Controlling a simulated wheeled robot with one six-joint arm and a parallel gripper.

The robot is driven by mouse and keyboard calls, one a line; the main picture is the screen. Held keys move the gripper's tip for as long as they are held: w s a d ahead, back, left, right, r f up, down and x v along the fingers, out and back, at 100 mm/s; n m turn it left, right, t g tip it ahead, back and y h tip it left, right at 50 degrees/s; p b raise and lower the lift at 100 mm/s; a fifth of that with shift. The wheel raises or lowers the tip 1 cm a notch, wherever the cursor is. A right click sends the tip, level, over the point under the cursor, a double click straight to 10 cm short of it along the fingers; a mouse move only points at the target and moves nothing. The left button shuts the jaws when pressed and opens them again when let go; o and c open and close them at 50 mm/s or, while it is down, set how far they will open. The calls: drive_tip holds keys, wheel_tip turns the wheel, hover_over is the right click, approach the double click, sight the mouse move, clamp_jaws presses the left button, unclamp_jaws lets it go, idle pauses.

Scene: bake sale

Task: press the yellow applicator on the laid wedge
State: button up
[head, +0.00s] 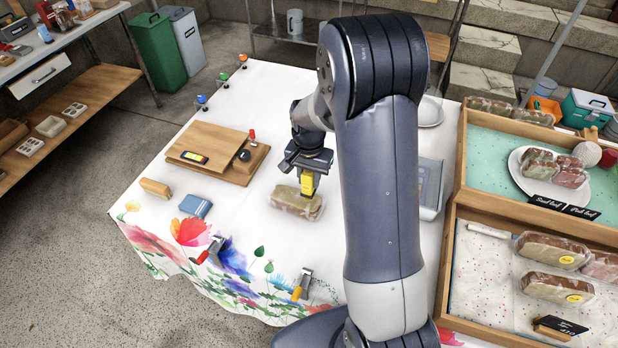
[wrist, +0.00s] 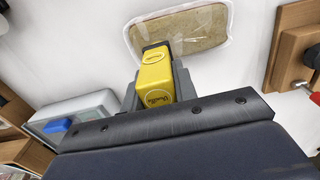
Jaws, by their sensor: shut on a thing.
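My gripper (head: 305,172) is shut on the yellow applicator (head: 307,185), which points down. In the wrist view the applicator (wrist: 156,75) has a printed word on its end and a dark tip; my gripper (wrist: 152,88) holds it from both sides. The laid wedge (head: 290,205) is a clear-wrapped brown cake piece lying on the white cloth. The wedge shows in the wrist view (wrist: 195,30) just beyond the applicator. The applicator's tip overlaps the wedge in both views; I cannot tell whether they touch. No yellow label shows on the visible part of the wedge.
A wooden board (head: 207,148) with a dark knob stands left of the wedge. A blue box (head: 195,205) and a tan block (head: 155,187) lie nearer the left edge. At right, a wooden tray (head: 449,262) holds wrapped pieces with round yellow labels. Clips (head: 301,284) sit at the front edge.

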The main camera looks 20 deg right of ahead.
drive_tip(key=shift+r+p, duration=1.6)
drive_tip(key=shift+r, duration=1)
drive_tip(key=shift+f, duration=0.1)
